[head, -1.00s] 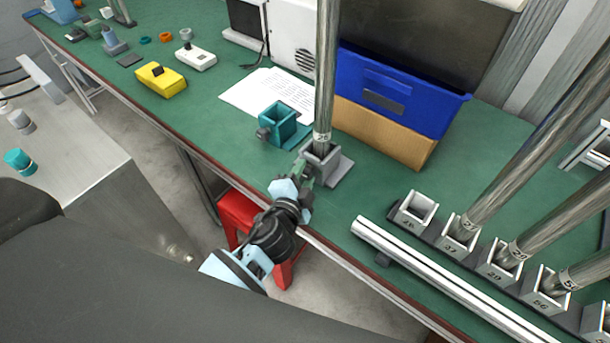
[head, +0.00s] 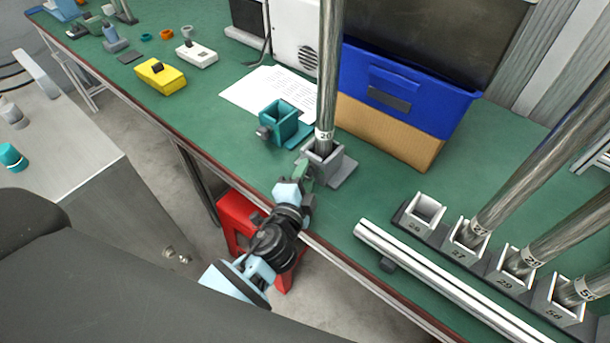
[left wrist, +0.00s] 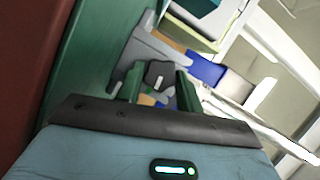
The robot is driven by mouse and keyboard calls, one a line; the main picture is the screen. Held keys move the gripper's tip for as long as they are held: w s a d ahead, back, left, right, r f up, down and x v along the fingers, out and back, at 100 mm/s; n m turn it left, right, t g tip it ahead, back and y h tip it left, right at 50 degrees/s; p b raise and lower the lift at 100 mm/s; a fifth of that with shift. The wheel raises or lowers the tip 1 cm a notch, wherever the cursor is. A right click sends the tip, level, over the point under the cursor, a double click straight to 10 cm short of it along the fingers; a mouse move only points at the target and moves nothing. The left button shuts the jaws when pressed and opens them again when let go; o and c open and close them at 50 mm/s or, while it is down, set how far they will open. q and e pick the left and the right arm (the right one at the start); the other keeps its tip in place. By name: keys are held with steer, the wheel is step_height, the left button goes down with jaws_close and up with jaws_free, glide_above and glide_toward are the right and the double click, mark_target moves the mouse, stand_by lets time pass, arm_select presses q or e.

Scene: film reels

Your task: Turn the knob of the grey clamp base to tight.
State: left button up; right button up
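The grey clamp base (head: 344,170) stands near the bench's front edge with a tall metal post (head: 328,75) upright in it. My left gripper (head: 306,172) is at the base's front left side and hides its knob in the head view. In the left wrist view the dark grey knob (left wrist: 158,73) shows between the two green fingertips of my left gripper (left wrist: 159,72), with the grey base (left wrist: 150,48) behind it. The fingers are apart, one on each side of the knob; whether they press on it is not clear. My right gripper is not in view.
A teal clamp base (head: 283,122) stands close by on the left, beside a paper sheet (head: 265,92). A blue bin (head: 400,85) on a cardboard box (head: 385,133) is behind. A rail (head: 440,278) and a row of numbered sockets (head: 425,210) are at right.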

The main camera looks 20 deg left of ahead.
arm_select(q)
steer(key=o, duration=0.4)
steer(key=shift+s+d+r+b, duration=0.15)
steer(key=shift+s+r, duration=0.1)
steer(key=shift+s, duration=1.7)
steer(key=shift+s+a+r+b, duration=0.1)
steer(key=shift+s+r+b, duration=0.1)
steer(key=shift+s, duration=1.75)
